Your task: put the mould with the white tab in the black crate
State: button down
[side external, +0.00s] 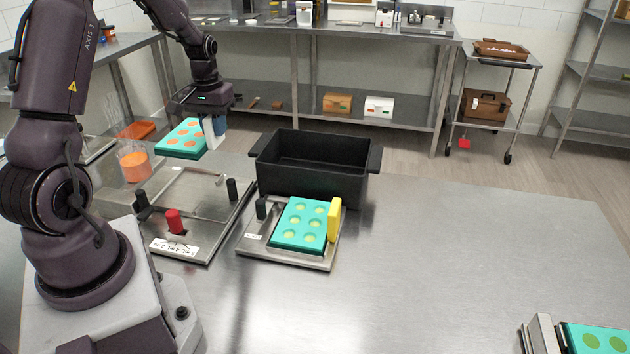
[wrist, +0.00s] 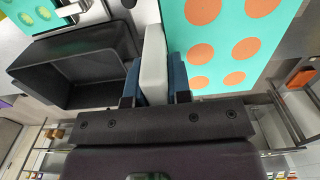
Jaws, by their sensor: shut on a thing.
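The mould with the white tab is a teal slab (side external: 182,138) with orange-filled cavities. It is held up in the air left of and behind the black crate. Its white tab (wrist: 153,65) sits between the blue fingers of my gripper (side external: 214,128), which is shut on it. In the wrist view, the teal mould (wrist: 220,55) extends to the right of the fingers. The black crate (side external: 310,177) stands on the steel table, and the part of its inside that I see is empty. In the wrist view, the crate (wrist: 85,94) lies left of the gripper.
A teal mould with a yellow tab (side external: 334,219) rests on a metal plate in front of the crate. Another teal mould (side external: 600,341) is at the bottom right corner. A metal station with a red knob (side external: 175,221) and a beaker of orange liquid (side external: 135,165) stand left.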

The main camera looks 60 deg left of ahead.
jog(key=w+d, duration=0.3)
jog(key=w, duration=0.8)
jog(key=w+d, duration=0.3)
jog(key=w, duration=0.8)
jog(key=f, duration=1.2)
jog(key=shift+s+d+f, duration=0.1)
jog(key=shift+d+f, duration=0.15)
jog(key=shift+f, duration=0.75)
jog(key=shift+f, duration=0.2)
jog(key=c, duration=1.1)
grip_release()
jog(key=shift+o, duration=0.2)
jog(key=shift+r, duration=0.1)
